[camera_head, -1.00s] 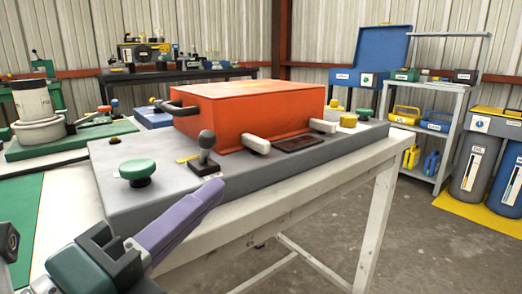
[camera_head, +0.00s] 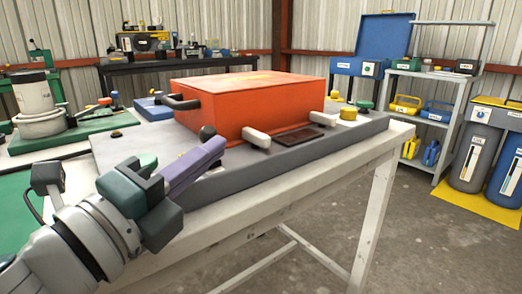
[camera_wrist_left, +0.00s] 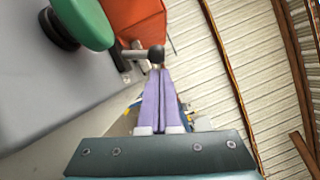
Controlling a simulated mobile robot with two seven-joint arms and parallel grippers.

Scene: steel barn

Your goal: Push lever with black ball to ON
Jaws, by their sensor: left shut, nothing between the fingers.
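The lever's black ball (camera_head: 207,132) shows just above my left gripper's purple fingers. The lever's base and most of its stem are hidden behind the fingers in the head view. My left gripper (camera_head: 217,147) is shut and empty, its fingertips pointing at the lever. In the left wrist view, the black ball (camera_wrist_left: 156,53) stands right past the fingertips (camera_wrist_left: 160,74). I cannot tell whether they touch. The grey panel (camera_head: 345,134) carries the lever. My right gripper is not in view.
A green mushroom button (camera_head: 147,161) is partly hidden behind my left gripper; it looms large in the left wrist view (camera_wrist_left: 85,22). A red-orange box (camera_head: 285,103) stands on the panel behind the lever. Pale handles (camera_head: 257,138) and a yellow knob (camera_head: 348,113) are to the right.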

